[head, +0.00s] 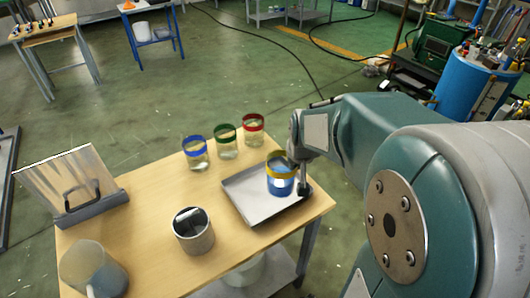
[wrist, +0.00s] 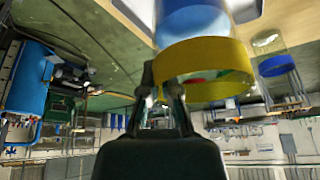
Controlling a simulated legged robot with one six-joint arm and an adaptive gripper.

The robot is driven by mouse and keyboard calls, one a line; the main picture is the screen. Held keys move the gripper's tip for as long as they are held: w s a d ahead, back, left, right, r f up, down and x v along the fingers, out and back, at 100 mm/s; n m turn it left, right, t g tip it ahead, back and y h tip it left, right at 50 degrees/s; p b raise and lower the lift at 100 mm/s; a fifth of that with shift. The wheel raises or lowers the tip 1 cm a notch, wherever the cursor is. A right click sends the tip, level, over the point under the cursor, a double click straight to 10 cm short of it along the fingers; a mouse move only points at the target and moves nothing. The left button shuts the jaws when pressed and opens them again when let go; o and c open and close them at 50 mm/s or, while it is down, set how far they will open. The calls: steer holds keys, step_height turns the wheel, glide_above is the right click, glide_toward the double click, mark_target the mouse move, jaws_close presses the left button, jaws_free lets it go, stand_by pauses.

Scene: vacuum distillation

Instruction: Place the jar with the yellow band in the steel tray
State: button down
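The jar with the yellow band (head: 282,171) is upright, with blue contents low in it, and stands over the right part of the steel tray (head: 246,202). I cannot tell whether its base touches the tray floor. My gripper (head: 296,172) is at the jar's right side, at band height. In the wrist view, which is upside down, the yellow band (wrist: 215,62) is large and close. My gripper (wrist: 162,88) has its fingers close together at the band's edge, seemingly shut on the jar's rim. The exact contact is partly hidden.
Jars with blue (head: 194,147), green (head: 226,135) and red (head: 253,124) bands stand behind the tray on the wooden table (head: 150,205). A metal cup (head: 193,234) is left of the tray.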

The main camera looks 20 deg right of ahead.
mark_target(279, 163)
steer(key=w, duration=0.1)
steer(key=w+f, duration=0.1)
steer(key=w, duration=0.1)
steer(key=shift+w+a+f, duration=0.2)
steer(key=shift+a, duration=0.1)
steer(key=w+f, duration=0.4)
steer(key=shift+a+f, duration=0.15)
steer(key=shift+f, duration=0.25)
steer(key=shift+w+d+f, duration=0.2)
steer(key=shift+w+f, duration=0.15)
steer(key=shift+w+a+f, duration=0.15)
steer(key=shift+f, duration=1.55)
steer(key=shift+f, duration=0.1)
steer(key=c, duration=0.8)
jaws_free()
